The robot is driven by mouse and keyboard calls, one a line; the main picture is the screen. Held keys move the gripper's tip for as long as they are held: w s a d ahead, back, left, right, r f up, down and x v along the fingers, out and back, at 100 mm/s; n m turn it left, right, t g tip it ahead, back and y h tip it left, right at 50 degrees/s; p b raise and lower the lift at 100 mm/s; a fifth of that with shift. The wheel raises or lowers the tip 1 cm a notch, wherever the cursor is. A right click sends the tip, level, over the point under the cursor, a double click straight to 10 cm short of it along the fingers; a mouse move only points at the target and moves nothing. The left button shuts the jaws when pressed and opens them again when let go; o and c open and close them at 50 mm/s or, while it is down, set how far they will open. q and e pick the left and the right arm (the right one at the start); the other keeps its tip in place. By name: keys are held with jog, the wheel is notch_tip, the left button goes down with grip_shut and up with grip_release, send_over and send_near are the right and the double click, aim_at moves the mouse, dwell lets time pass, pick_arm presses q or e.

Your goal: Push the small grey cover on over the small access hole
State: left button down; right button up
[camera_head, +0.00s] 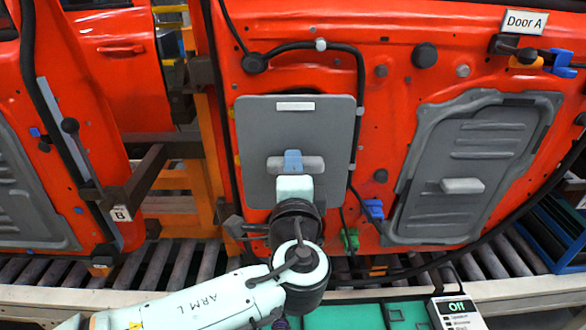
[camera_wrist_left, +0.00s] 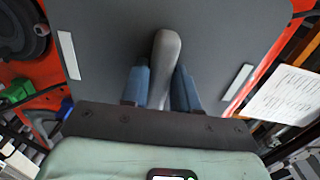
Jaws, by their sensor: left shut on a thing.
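The small grey cover (camera_head: 262,125) is a flat plate with rounded corners and a bar handle (camera_head: 312,164), in front of the left part of the red door marked Door A. My left gripper (camera_head: 292,162) has its blue fingers shut on the handle. In the left wrist view the fingers (camera_wrist_left: 162,85) sit on both sides of the handle, and the cover (camera_wrist_left: 105,40) fills the upper picture. The small access hole is hidden, presumably by the cover; I cannot tell whether the cover touches the door. My right gripper is not in view.
A larger grey panel (camera_head: 425,190) with a handle sits on the door at right. A black cable (camera_head: 361,90) runs close around the cover's top and right side. Blue (camera_head: 374,208) and green (camera_head: 351,240) connectors hang below right. A roller conveyor (camera_head: 180,262) runs below the door.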

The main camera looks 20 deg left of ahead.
pick_arm(q)
jog(key=shift+w+a+r, duration=0.1)
jog(key=shift+w, duration=0.2)
jog(key=shift+w+a+r+p, duration=0.15)
jog(key=shift+w+p, duration=0.3)
jog(key=shift+w, duration=0.05)
jog(key=p+x, duration=0.1)
jog(key=x, duration=0.3)
jog(key=shift+w+p, duration=0.1)
jog(key=shift+p, duration=0.2)
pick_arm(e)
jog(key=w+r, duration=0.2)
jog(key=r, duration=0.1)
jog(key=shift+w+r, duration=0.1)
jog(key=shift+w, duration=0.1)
pick_arm(q)
jog(key=shift+x, duration=0.95)
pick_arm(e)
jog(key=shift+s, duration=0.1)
pick_arm(q)
jog(key=c, duration=0.8)
grip_release()
